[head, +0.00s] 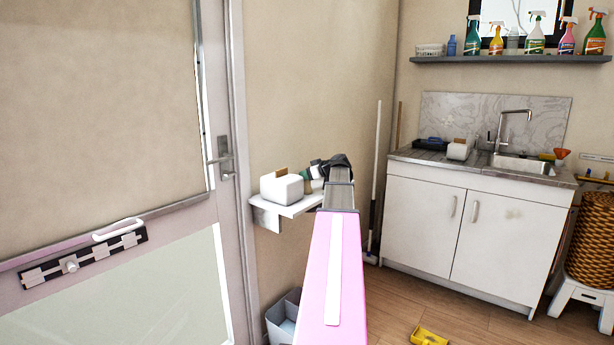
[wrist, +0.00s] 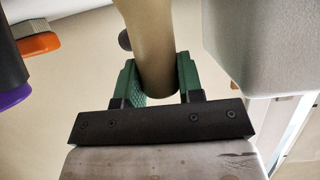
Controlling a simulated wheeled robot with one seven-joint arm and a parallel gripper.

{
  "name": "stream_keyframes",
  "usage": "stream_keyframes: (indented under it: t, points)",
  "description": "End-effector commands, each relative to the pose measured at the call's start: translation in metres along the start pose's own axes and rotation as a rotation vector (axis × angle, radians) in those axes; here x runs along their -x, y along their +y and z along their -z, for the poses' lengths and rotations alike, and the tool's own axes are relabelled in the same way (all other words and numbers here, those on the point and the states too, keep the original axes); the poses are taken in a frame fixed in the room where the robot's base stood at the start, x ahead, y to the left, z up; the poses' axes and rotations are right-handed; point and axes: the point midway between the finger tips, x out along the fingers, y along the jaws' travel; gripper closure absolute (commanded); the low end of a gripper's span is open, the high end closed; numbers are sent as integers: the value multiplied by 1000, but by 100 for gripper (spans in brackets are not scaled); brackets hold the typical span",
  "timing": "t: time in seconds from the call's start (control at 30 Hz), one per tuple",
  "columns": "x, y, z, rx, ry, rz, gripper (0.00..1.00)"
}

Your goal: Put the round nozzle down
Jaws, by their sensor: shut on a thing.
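The round nozzle appears to be the tan, rounded tube (wrist: 150,35) in the wrist view. My gripper (wrist: 158,78) has its two green fingers on either side of the tube's lower end and is shut on it. The tube extends to the top edge of the wrist view, so its far end is out of frame. In the head view my gripper (head: 316,172) is small and partly hidden by my wrist, at a small white wall shelf (head: 299,208). I cannot make out the nozzle there, nor tell whether it touches the shelf.
A white box-like container (head: 282,190) stands on the shelf, left of my gripper. In the wrist view a pale grey block (wrist: 270,45) is close on the right; a dark cylinder with a purple end (wrist: 12,85) and an orange piece (wrist: 38,45) are left. A door (head: 215,220) stands left.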

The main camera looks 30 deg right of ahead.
Motion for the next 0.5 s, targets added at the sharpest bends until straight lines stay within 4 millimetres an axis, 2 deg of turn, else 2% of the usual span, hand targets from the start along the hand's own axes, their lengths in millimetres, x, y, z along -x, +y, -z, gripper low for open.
stream_keyframes:
  t: [0.27,0.3,0.37,0.4,0.5]
  points:
    - [0,0,-1,0,0,0,90]
    - [-1,0,-2,0,0,0,62]
    - [-1,0,-1,0,0,0,43]
    - [0,0,-1,0,0,0,40]
    - [0,0,-1,0,0,0,40]
